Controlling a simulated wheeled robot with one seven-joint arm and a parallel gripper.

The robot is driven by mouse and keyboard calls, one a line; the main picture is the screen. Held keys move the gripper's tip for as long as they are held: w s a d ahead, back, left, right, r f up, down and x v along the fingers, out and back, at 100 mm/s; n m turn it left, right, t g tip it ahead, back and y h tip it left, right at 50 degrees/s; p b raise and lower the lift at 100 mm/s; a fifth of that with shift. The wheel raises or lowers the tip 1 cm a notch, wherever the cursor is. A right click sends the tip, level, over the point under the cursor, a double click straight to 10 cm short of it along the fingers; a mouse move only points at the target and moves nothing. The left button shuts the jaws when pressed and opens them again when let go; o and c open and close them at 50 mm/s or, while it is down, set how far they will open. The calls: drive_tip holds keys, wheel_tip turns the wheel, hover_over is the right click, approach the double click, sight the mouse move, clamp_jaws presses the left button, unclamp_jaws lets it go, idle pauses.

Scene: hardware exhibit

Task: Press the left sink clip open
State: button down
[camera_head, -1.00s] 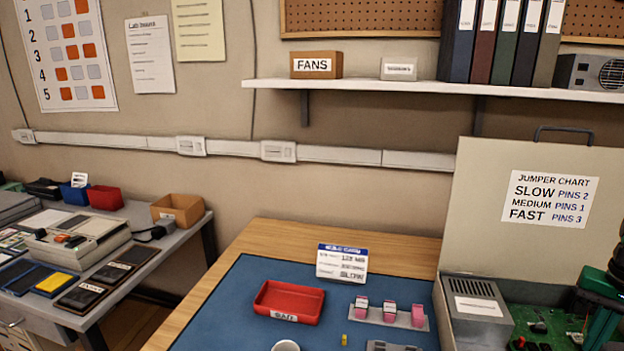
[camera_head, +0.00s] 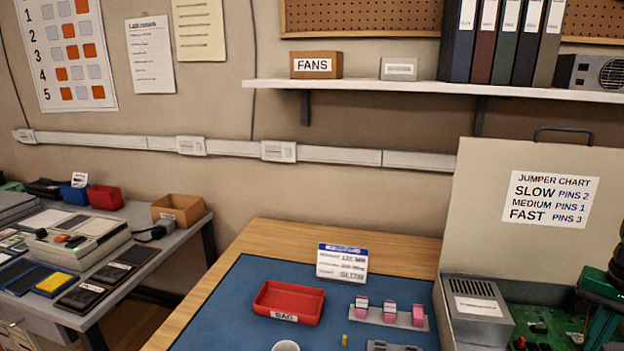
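An open case with a green circuit board (camera_head: 548,319) lies at the bottom right. A grey metal box (camera_head: 478,311) with a label sits at its left side. A dark and green part (camera_head: 604,290), probably my gripper, reaches over the board and is cut off by the right edge. Its fingertips cannot be made out, so its opening cannot be told. I cannot make out the left sink clip; that area is covered or outside the picture.
The raised case lid (camera_head: 485,215) carries a jumper chart. On the blue mat (camera_head: 228,318) are a red tray (camera_head: 290,300), a white card (camera_head: 342,262), a holder with pink-and-white pieces (camera_head: 390,317) and a white cup (camera_head: 286,346). A shelf (camera_head: 420,90) spans the wall above.

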drive_tip(key=shift+a+f, duration=0.1)
drive_tip(key=shift+f, duration=0.45)
idle(0.5)
wheel_tip(320, 180, up, 7)
idle(1.0)
idle(0.5)
drive_tip(key=s+a, duration=0.4)
drive_tip(key=a, duration=0.1)
drive_tip(key=s+a+r+n, duration=0.1)
drive_tip(key=s+a, duration=0.3)
drive_tip(key=a, duration=0.1)
drive_tip(key=s+a+n, duration=0.1)
drive_tip(key=s+a, duration=0.4)
drive_tip(key=a, duration=0.1)
drive_tip(key=shift+r, duration=0.35)
drive_tip(key=shift+s+a+f, duration=0.1)
drive_tip(key=shift+s+a, duration=0.1)
drive_tip(key=shift+s, duration=0.2)
